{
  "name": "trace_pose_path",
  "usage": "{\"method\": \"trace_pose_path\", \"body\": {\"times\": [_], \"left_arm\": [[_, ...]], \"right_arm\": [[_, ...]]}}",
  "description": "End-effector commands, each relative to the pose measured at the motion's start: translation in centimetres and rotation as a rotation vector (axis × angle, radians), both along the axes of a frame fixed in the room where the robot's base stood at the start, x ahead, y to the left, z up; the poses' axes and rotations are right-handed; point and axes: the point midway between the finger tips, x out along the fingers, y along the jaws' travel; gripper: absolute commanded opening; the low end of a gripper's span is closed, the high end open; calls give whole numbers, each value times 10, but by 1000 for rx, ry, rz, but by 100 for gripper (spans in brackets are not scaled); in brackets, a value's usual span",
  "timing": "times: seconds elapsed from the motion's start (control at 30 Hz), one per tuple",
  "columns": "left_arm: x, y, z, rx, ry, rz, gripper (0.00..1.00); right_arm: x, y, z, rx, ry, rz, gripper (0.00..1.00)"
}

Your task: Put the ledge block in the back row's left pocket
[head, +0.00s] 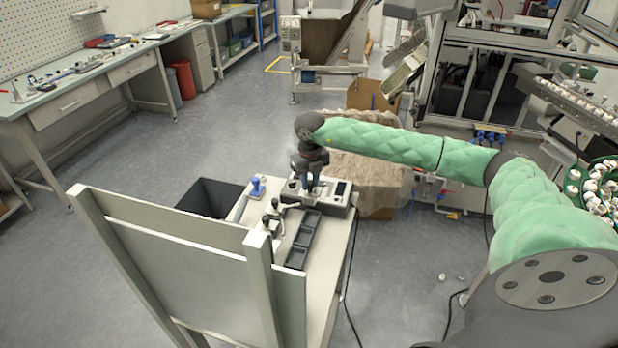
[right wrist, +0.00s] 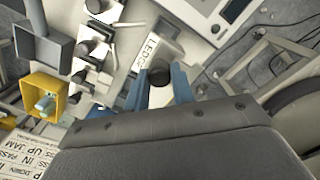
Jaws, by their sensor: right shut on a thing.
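In the right wrist view the ledge block (right wrist: 150,50) is a pale piece with the word LEDGE on it and a dark round knob (right wrist: 160,74). The two blue fingers of my right gripper (right wrist: 159,88) stand on either side of the knob, shut on it. In the head view my right gripper (head: 313,194) points down over the far part of the small table, in front of a grey device with a display. The block is too small to make out there. A dark tray with pockets (head: 302,240) lies nearer on the table. I cannot tell which pocket row is which. My left gripper is out of view.
The grey device (head: 342,193) stands at the table's far end. A blue-handled item (head: 257,186) and a small metal fixture (head: 272,214) are left of the tray. A tall pale panel (head: 175,260) borders the table's left. A black bin (head: 207,196) stands on the floor.

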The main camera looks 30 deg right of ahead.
Motion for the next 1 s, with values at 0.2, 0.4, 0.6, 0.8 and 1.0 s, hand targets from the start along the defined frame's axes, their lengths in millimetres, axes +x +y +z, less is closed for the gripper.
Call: {"method": "trace_pose_path", "body": {"times": [0.2,0.4,0.6,0.8,1.0], "left_arm": [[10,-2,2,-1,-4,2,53],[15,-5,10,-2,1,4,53],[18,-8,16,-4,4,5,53],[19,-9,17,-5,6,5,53],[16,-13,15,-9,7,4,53]], "right_arm": [[0,0,-26,0,0,2,0],[0,0,-44,1,-1,1,0],[0,0,-52,0,-1,2,0],[0,0,-54,0,-1,2,0],[0,0,-54,0,-1,2,0]]}}
